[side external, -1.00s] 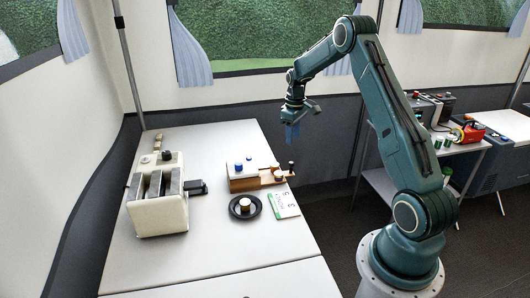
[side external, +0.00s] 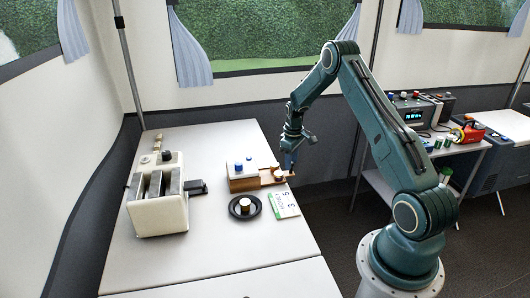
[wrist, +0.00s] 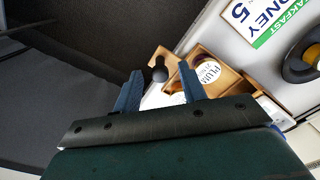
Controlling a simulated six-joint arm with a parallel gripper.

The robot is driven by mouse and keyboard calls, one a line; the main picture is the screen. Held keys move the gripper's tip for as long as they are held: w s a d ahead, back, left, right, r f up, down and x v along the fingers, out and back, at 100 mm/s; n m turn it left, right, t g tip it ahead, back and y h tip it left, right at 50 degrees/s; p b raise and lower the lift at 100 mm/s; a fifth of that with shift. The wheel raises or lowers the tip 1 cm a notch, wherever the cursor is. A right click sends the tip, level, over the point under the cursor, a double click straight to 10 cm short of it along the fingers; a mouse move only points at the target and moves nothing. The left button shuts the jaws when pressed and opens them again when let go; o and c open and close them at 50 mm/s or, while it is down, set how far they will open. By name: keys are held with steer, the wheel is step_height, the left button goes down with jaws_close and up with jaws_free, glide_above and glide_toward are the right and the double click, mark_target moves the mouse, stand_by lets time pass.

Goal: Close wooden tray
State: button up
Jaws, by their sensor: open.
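The wooden tray (side external: 266,182) sticks out from the right side of a small wooden box (side external: 240,184) at the table's right edge. It also shows in the wrist view (wrist: 228,80), with a white round lid marked PLUM (wrist: 207,73) in it. A dark knob (wrist: 160,73) is at the tray's outer end. My gripper (side external: 290,160) is low over that end, fingers pointing down. In the wrist view my gripper (wrist: 158,80) is open, and the knob appears between its two blue fingertips. I cannot tell whether they touch it.
Blue-topped pieces (side external: 243,166) sit on top of the box. A white and green card (side external: 284,205) and a black dish (side external: 245,207) lie in front of it. A cream toaster-like appliance (side external: 157,200) stands to the left. Beyond the table's right edge is open floor.

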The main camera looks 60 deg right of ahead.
jaws_close()
glide_above(265, 177)
steer(key=shift+d, duration=0.15)
stand_by(0.4)
steer(key=shift+w, duration=0.1)
jaws_free()
steer(key=shift+r, duration=0.1)
step_height(265, 177, up, 14)
steer(key=shift+f, duration=0.2)
stand_by(0.6)
